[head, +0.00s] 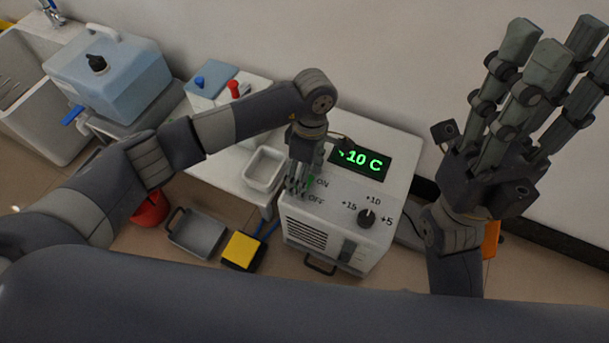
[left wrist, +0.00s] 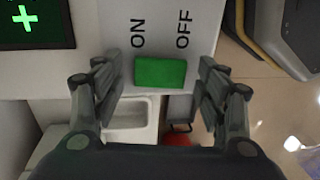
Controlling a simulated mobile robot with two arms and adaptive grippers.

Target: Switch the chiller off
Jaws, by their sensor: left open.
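The chiller (head: 345,235) is a white box on the right with a lit green display (head: 360,160) reading about +10 C. Its green switch (left wrist: 160,72) sits by the printed ON and OFF labels in the left wrist view. Which way it is set I cannot tell. In the head view my left gripper (head: 296,184) is over the switch and mostly hides it. In the left wrist view the left gripper (left wrist: 160,82) is open, its fingers on either side of the switch, nothing held. My right gripper (head: 535,95) is raised at the right, fingers spread, open and empty.
A dial (head: 367,217) is on the chiller, right of the switch. A white tray (head: 265,169) stands left of it. A blue container (head: 110,78) is at the back left. A grey bin (head: 197,234) and a yellow-topped item (head: 243,249) are on the floor.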

